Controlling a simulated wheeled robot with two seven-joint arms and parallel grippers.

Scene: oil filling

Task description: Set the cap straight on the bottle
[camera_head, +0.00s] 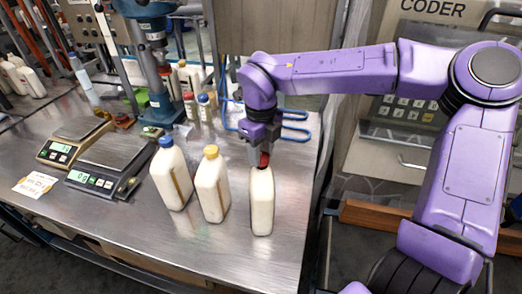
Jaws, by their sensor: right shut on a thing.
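A white bottle (261,205) stands upright near the right part of the metal table. My right gripper (261,157) points down right over its neck and is shut on a small red cap (264,160). The cap is at the bottle's mouth; the gripper partly hides it, and I cannot tell if it sits straight or touches all round. My left gripper is out of view.
A yellow-capped bottle (212,188) and a blue-capped bottle (170,176) stand to the left on the metal table (120,225). Two scales (108,160) are farther left. A blue wire rack (296,125) and small bottles are behind. The table front is clear.

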